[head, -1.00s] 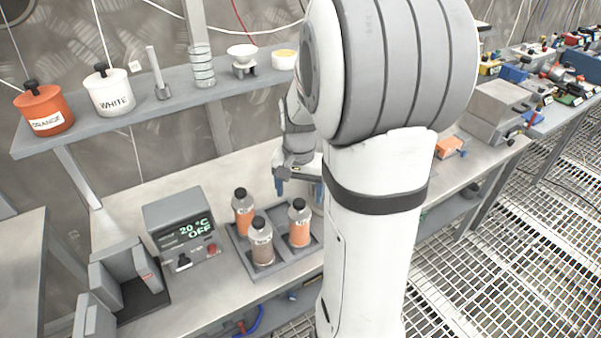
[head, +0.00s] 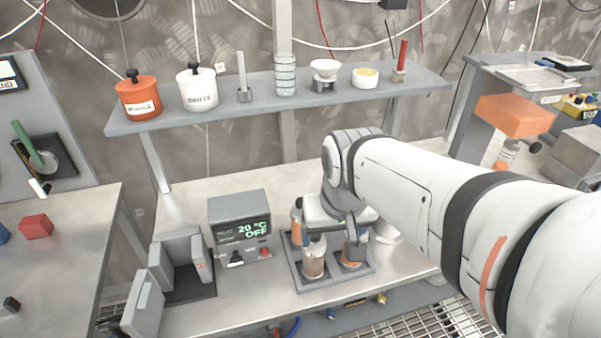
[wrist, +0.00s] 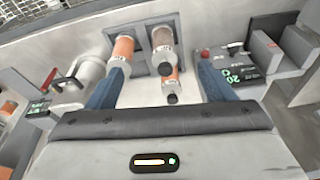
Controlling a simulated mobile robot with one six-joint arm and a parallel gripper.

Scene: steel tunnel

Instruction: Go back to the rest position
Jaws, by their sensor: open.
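My gripper (head: 332,240) is open, with its fingers pointing down over the bottle tray (head: 318,283) on the bench. It holds nothing that I can see. In the wrist view my gripper (wrist: 158,88) shows two blue fingers spread apart, with bottles beyond and between them. The bottles stand upright. I cannot tell whether a finger touches one. My arm reaches in from the right side of the head view.
A heater box (head: 239,225) reading 20 °C OFF stands left of the tray, beside a grey holder (head: 183,262). A shelf (head: 270,108) behind carries an orange pot (head: 139,98), a white pot (head: 198,88) and small labware. Another bench with a red block (head: 36,226) is at left.

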